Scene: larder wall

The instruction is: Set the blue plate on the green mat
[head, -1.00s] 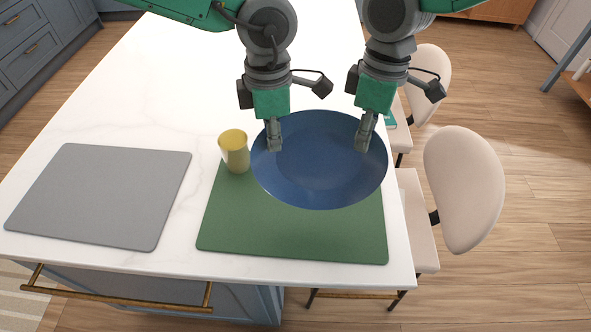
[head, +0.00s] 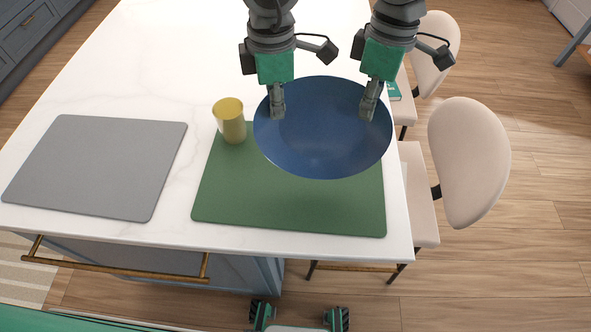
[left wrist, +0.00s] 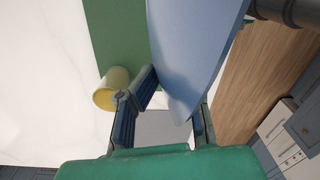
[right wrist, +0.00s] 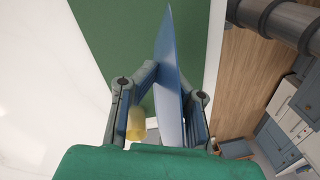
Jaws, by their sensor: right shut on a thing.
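The blue plate (head: 322,135) is in front of my grippers in the head view, over the back right part of the green mat (head: 285,205). It hides that part and reaches slightly past the mat's right edge. Whether it touches the mat is unclear. My right gripper (head: 369,108) is shut on the plate's far right rim; the right wrist view shows the plate (right wrist: 168,85) edge-on between the fingers. My left gripper (head: 278,108) is at the far left rim. In the left wrist view the plate (left wrist: 185,60) lies between its fingers, which stand apart.
A yellow cup (head: 230,122) stands at the mat's back left corner, close to the plate's left rim. A grey mat (head: 95,168) lies to the left on the white counter (head: 150,75). Pale chairs (head: 468,160) stand along the counter's right side.

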